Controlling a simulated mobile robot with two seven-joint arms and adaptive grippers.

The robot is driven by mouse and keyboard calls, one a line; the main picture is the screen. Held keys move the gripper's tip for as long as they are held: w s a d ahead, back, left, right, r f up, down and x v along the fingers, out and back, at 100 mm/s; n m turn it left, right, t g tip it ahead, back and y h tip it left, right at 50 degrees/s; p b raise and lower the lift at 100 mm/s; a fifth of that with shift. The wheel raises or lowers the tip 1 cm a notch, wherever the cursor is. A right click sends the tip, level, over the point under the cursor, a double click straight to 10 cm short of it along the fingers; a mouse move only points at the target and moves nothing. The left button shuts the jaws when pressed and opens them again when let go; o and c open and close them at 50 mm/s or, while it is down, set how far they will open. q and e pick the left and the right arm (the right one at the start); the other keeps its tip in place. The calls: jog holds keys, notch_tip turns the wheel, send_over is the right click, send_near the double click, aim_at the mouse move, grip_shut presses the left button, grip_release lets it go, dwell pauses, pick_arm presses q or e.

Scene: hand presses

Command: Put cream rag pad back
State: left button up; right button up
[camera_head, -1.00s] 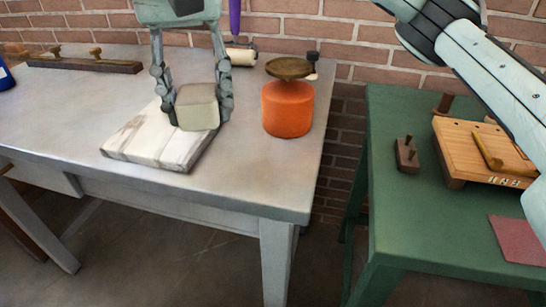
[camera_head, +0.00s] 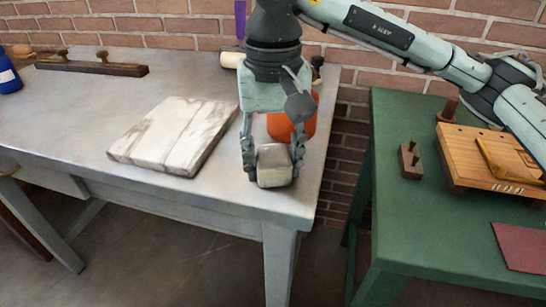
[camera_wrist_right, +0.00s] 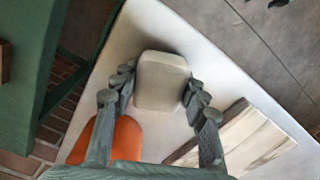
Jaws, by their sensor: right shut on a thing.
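The cream rag pad (camera_head: 274,166) is a small pale block at the front right of the grey table. My right gripper (camera_head: 272,160) is shut on it, with one finger on each side. In the right wrist view the pad (camera_wrist_right: 161,82) sits between the two fingers of my right gripper (camera_wrist_right: 158,90). I cannot tell whether the pad touches the table top. My left gripper is not in view.
A whitish wooden board (camera_head: 173,136) lies left of the gripper on the grey table (camera_head: 60,105). An orange tin (camera_head: 304,122) stands just behind the gripper, partly hidden. A green table (camera_head: 410,220) to the right carries a wooden press (camera_head: 490,155) and a small pegged block (camera_head: 411,160).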

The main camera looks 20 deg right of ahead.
jog(key=shift+f, duration=0.1)
jog(key=o, duration=1.2)
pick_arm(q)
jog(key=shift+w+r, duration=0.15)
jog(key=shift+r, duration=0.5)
